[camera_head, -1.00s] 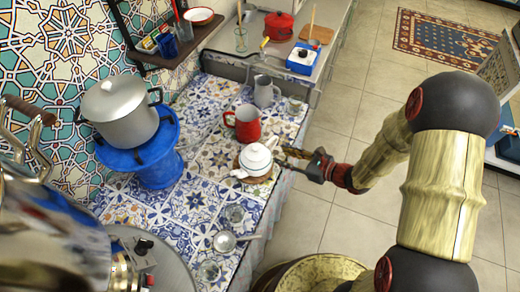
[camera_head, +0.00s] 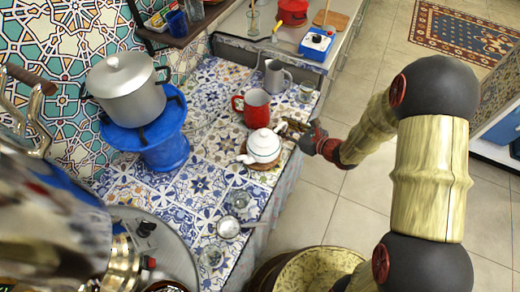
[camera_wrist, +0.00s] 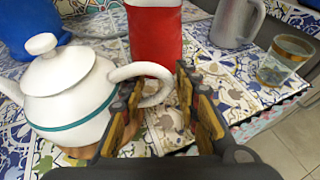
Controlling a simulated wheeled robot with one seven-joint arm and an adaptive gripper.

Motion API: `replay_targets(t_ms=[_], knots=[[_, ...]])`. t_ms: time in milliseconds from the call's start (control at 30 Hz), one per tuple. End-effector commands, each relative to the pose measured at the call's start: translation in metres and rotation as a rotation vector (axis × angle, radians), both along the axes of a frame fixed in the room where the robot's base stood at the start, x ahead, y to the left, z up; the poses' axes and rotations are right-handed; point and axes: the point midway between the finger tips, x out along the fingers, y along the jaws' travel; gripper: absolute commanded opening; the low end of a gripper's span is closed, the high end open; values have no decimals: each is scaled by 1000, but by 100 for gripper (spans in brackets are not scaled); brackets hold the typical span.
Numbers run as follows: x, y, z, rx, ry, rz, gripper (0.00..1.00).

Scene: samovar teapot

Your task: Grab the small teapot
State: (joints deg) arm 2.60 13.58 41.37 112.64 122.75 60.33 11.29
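The small white teapot (camera_head: 263,146) stands upright on a round brown mat (camera_head: 262,165) near the right edge of the tiled counter. Its spout points left and its handle (camera_wrist: 160,80) points toward my gripper. The wrist view shows its lidded body (camera_wrist: 72,95) with a teal band at left. My gripper (camera_head: 290,130) is at the teapot's handle side. In the wrist view, my gripper (camera_wrist: 160,110) is open, its two fingers apart, with the handle's outer loop between them. Whether a finger touches the handle I cannot tell.
A red mug (camera_head: 253,108), a grey pitcher (camera_head: 275,78) and a glass (camera_wrist: 283,62) stand behind the teapot. A grey pot (camera_head: 128,88) sits on a blue stand (camera_head: 160,145) at left. Small glasses (camera_head: 228,227) are in front. Open floor lies right.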

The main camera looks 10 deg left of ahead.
Motion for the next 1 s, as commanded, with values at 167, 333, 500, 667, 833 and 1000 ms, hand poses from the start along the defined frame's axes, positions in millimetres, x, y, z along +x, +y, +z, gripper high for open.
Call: replay_targets(t_ms=[167, 333, 500, 667, 833, 1000], knots=[[0, 0, 1, 0, 0, 0, 30], [0, 0, 1, 0, 0, 0, 20], [0, 0, 0, 0, 0, 0, 10], [0, 0, 0, 0, 0, 0, 1], [-1, 0, 0, -1, 1, 1, 0], [-1, 0, 0, -1, 1, 1, 0]])
